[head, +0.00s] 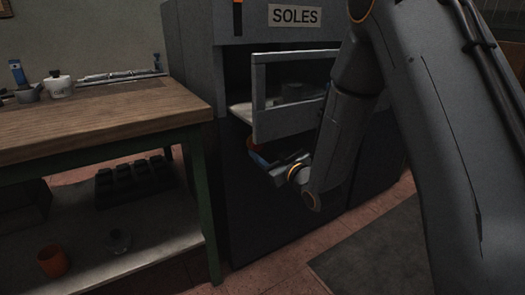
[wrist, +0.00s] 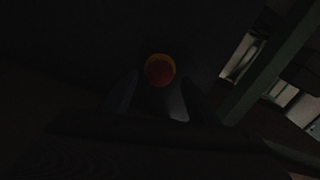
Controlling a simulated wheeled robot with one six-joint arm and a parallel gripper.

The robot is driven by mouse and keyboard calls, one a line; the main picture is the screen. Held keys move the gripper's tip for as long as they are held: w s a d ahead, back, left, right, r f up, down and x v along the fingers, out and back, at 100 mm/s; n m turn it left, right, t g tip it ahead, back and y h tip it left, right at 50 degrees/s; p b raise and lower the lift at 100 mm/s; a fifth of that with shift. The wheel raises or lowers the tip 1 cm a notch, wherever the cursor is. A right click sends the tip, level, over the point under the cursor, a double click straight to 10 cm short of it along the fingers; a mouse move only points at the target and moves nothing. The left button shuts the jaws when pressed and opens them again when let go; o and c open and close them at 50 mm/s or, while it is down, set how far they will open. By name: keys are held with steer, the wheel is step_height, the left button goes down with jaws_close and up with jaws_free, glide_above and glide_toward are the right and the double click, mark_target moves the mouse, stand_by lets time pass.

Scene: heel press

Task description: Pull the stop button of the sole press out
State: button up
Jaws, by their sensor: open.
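The stop button (wrist: 160,70) shows in the wrist view as a round red cap with a yellow rim, on a dark surface. In the head view a sliver of red and blue shows beside my gripper; the button is mostly hidden there. The sole press (head: 285,205) is a dark grey cabinet with a sign reading SOLES. My gripper (wrist: 158,100) is open, with one dark finger on each side below the button in the wrist view. The fingertips are dim, and I cannot tell whether they touch the button. In the head view my gripper (head: 272,165) is low at the press front.
A grey framed guard (head: 258,105) juts from the press above my gripper. A wooden workbench (head: 100,118) with green legs stands at the left, with a pot and tools on top. An orange cup (head: 53,260) sits on its lower shelf. A dark mat (head: 380,255) lies on the floor.

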steer(key=shift+x, duration=0.95)
steer(key=shift+c, duration=0.2)
jaws_close()
steer(key=shift+s+d+p, duration=0.3)
steer(key=shift+s+d, duration=0.05)
steer(key=shift+s, duration=0.15)
steer(key=shift+o, duration=0.2)
jaws_free()
steer(key=shift+d, duration=0.1)
